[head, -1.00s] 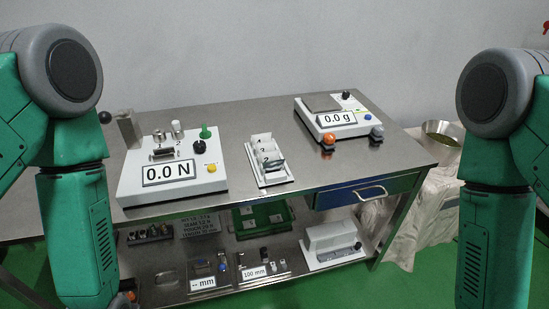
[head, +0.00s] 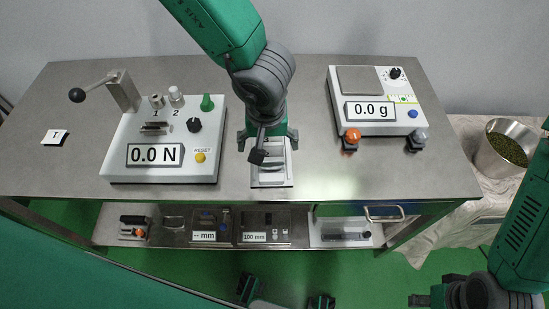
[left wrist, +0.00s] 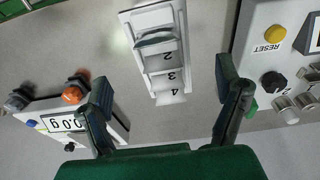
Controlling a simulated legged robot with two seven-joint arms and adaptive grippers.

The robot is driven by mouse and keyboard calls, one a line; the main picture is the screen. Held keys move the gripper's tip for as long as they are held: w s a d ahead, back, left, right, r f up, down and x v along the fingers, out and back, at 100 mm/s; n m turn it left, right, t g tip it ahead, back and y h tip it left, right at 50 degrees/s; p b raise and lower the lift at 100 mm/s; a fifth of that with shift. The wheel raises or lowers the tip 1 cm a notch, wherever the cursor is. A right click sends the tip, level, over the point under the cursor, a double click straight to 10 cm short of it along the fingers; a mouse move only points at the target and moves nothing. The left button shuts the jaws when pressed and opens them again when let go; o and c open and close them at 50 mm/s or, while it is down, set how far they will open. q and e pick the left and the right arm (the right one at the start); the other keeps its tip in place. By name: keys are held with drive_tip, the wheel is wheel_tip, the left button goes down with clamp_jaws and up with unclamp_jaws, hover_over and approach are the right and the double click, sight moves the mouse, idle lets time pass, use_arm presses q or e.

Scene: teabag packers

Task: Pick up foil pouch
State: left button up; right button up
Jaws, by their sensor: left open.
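A white rack (head: 272,181) with numbered slots stands on the steel table between the force tester and the scale. A silvery-grey, rounded flat piece, apparently the foil pouch (left wrist: 155,40), stands in the slot at one end of the rack; it shows below my gripper in the head view (head: 271,166). My left gripper (head: 267,138) is over the rack, open and empty. In the left wrist view its fingers (left wrist: 163,85) are spread wide, with the numbered slots 2, 3 and 4 between and beyond them. My right gripper (head: 432,300) is low at the bottom right, partly cut off.
The force tester (head: 118,142) with a lever stands left of the rack. The scale (head: 338,119) stands right, with orange and grey knobs in front. A small white tag (head: 55,137) lies at far left. The lower shelf holds gauges.

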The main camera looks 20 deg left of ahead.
sight(273, 163)
use_arm(q)
drive_tip(key=f, duration=0.4)
drive_tip(key=w+d+f+b, duration=0.1)
drive_tip(key=f, duration=0.1)
drive_tip(key=shift+w, duration=0.1)
drive_tip(key=shift+d+f, duration=0.25)
drive_tip(key=shift+d, duration=0.05)
drive_tip(key=f, duration=0.1)
drive_tip(key=a+f, duration=0.1)
drive_tip(key=f, duration=0.1)
drive_tip(key=f+b, duration=0.1)
drive_tip(key=shift+a+f, duration=0.3)
drive_tip(key=shift+f, duration=0.05)
drive_tip(key=shift+w+a+f, duration=0.1)
drive_tip(key=shift+w+a, duration=0.05)
drive_tip(key=shift+a, duration=0.05)
drive_tip(key=shift+d, duration=0.1)
use_arm(e)
wheel_tip(273, 163, down, 2)
drive_tip(key=shift+f, duration=0.1)
use_arm(q)
drive_tip(key=shift+d, duration=0.4)
drive_tip(key=c, duration=0.8)
drive_tip(key=shift+d, duration=0.1)
use_arm(e)
drive_tip(key=shift+d+f, duration=0.15)
drive_tip(key=shift+d, duration=0.3)
